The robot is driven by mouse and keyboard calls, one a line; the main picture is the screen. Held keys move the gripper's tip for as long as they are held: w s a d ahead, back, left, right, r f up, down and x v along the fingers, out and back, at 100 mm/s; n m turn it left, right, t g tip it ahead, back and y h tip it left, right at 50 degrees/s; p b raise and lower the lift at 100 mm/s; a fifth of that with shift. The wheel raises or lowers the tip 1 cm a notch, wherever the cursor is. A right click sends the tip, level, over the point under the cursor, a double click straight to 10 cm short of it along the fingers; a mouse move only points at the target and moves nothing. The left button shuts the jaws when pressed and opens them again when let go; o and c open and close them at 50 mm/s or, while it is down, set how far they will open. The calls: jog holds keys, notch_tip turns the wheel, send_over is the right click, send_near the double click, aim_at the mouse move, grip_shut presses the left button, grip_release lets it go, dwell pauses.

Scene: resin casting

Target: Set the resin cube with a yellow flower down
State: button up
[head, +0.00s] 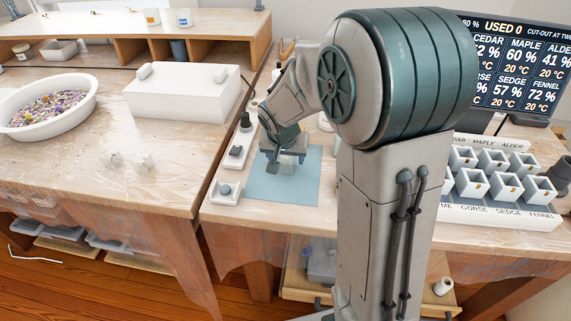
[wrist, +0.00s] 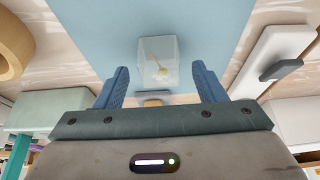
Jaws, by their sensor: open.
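The clear resin cube with a yellow flower (wrist: 158,62) is on the pale blue mat (wrist: 90,25) in the wrist view. My gripper (wrist: 162,80) is open, with one blue finger on each side of the cube's line. The cube shows just past the fingertips, with visible gaps on both sides, so the fingers do not hold it. In the head view my gripper (head: 285,158) is low over the blue mat (head: 285,188), and I cannot make out the cube there.
Several white moulds (head: 505,186) stand at the right below a screen (head: 515,65). The left table holds a white box (head: 180,92), a bowl of petals (head: 90,98) and clear pieces (head: 128,160). The mat's front is clear.

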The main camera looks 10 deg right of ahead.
jog(key=c, duration=1.2)
jog(key=shift+r, duration=0.1)
